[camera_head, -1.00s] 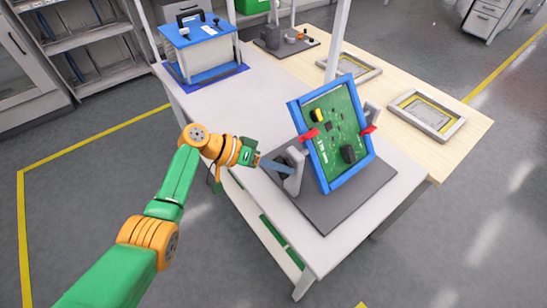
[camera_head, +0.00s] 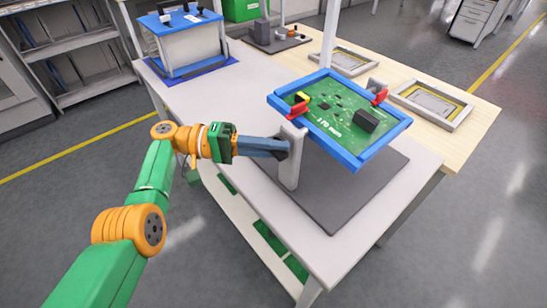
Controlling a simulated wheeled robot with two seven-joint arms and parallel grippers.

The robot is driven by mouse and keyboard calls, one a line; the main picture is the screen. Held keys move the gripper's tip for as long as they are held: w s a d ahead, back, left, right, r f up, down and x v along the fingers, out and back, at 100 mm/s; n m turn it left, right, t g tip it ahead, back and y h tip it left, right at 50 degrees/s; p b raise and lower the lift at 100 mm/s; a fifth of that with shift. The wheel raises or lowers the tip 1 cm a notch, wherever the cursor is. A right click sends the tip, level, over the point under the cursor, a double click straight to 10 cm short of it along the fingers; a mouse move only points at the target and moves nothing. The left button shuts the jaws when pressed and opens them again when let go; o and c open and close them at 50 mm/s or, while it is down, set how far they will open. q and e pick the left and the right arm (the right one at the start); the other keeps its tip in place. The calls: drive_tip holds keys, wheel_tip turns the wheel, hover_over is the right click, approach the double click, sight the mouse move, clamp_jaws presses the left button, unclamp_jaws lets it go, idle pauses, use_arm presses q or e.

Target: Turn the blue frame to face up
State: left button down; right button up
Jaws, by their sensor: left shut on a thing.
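The blue frame (camera_head: 384,144) holds a green circuit board (camera_head: 338,122) with its component side up. It sits nearly level, still slightly tilted, above a dark grey base plate (camera_head: 345,200). Red clips (camera_head: 299,108) grip two opposite sides of it, at a near grey post (camera_head: 290,170) and a far post (camera_head: 375,84). My left gripper (camera_head: 284,148) is at the near post, beside the frame's left edge. It is shut on the turning part at the post's top, which its fingers mostly hide. My right gripper is out of view.
A box-shaped fixture with a blue lid (camera_head: 180,20) stands at the table's far left. Two grey trays (camera_head: 433,100) lie on the wooden table behind the frame. An upright pole (camera_head: 330,35) stands behind it. The white tabletop (camera_head: 225,95) between is clear.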

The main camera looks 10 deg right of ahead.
use_arm(q)
drive_tip(key=shift+s+f+n+h+b, duration=0.15)
drive_tip(key=shift+n+h+b, duration=0.15)
drive_tip(key=shift+b, duration=0.15)
idle(0.3)
drive_tip(key=c, duration=0.9)
unclamp_jaws()
drive_tip(key=a+b, duration=0.2)
drive_tip(key=b, duration=0.1)
drive_tip(key=w+a+b, duration=0.1)
drive_tip(key=a+b, duration=0.1)
drive_tip(key=b, duration=0.1)
drive_tip(key=a+b, duration=0.3)
drive_tip(key=b, duration=0.1)
drive_tip(key=shift+w, duration=0.25)
